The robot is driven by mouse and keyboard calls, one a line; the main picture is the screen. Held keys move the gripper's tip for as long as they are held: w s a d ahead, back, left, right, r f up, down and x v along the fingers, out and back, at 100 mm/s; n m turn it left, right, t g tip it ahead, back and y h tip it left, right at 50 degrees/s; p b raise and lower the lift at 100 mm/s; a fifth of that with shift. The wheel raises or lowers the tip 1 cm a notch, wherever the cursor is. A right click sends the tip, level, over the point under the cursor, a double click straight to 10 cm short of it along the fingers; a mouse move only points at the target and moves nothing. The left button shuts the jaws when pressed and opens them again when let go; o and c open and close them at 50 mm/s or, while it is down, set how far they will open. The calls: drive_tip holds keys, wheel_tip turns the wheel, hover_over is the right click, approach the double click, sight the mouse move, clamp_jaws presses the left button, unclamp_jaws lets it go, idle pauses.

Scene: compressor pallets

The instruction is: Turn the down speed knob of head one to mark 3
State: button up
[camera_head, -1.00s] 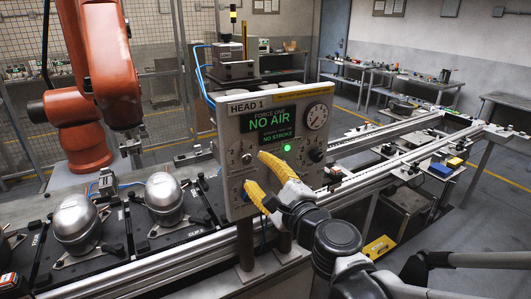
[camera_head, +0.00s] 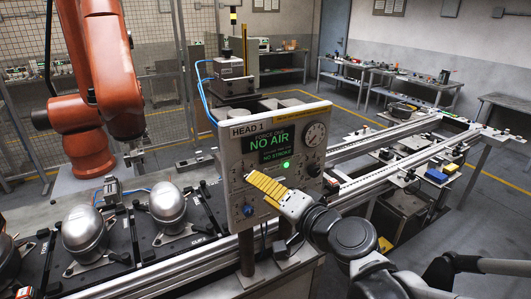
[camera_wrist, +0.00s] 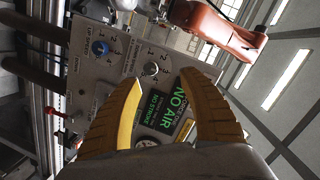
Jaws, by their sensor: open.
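The grey HEAD 1 panel (camera_head: 290,192) stands upright with a green-lit display reading NO AIR and NO STROKE. The wrist view shows it turned sideways. There, a silver knob (camera_wrist: 150,69) with a numbered scale lies just beyond my fingertips, and a blue knob (camera_wrist: 100,48) with its own scale is farther up-left. The small labels and the silver knob's exact setting are unclear. The blue knob also shows low on the panel (camera_head: 248,209) in the head view. My gripper (camera_head: 254,181) has yellow fingers before the panel's left half; in the wrist view (camera_wrist: 163,78) they are apart and empty.
A round gauge (camera_head: 314,134) and a black knob (camera_head: 314,170) are on the panel's right side. A red-tipped lever (camera_wrist: 57,113) shows in the wrist view. Silver domes (camera_head: 168,204) on black pallets stand left of the panel. An orange robot arm (camera_head: 100,70) stands behind them.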

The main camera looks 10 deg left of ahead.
sight(246, 176)
drive_tip(key=w+a+f+n, duration=0.1)
drive_tip(key=w+n, duration=0.1)
drive_tip(key=n, duration=0.1)
drive_tip(key=w+a+f+n+g+h+p, duration=0.1)
drive_tip(key=w+a+n, duration=0.1)
drive_tip(key=w+n, duration=0.1)
drive_tip(key=w+a+f+n, duration=0.1)
drive_tip(key=w+a+n, duration=0.1)
drive_tip(key=w+n, duration=0.1)
drive_tip(key=shift+w+a+f+g+h+p, duration=0.1)
drive_tip(key=shift+w+a+g+h+p, duration=0.1)
drive_tip(key=shift+w+g+h+p, duration=0.1)
drive_tip(key=shift+s, duration=0.1)
drive_tip(key=shift+c, duration=0.3)
clamp_jaws()
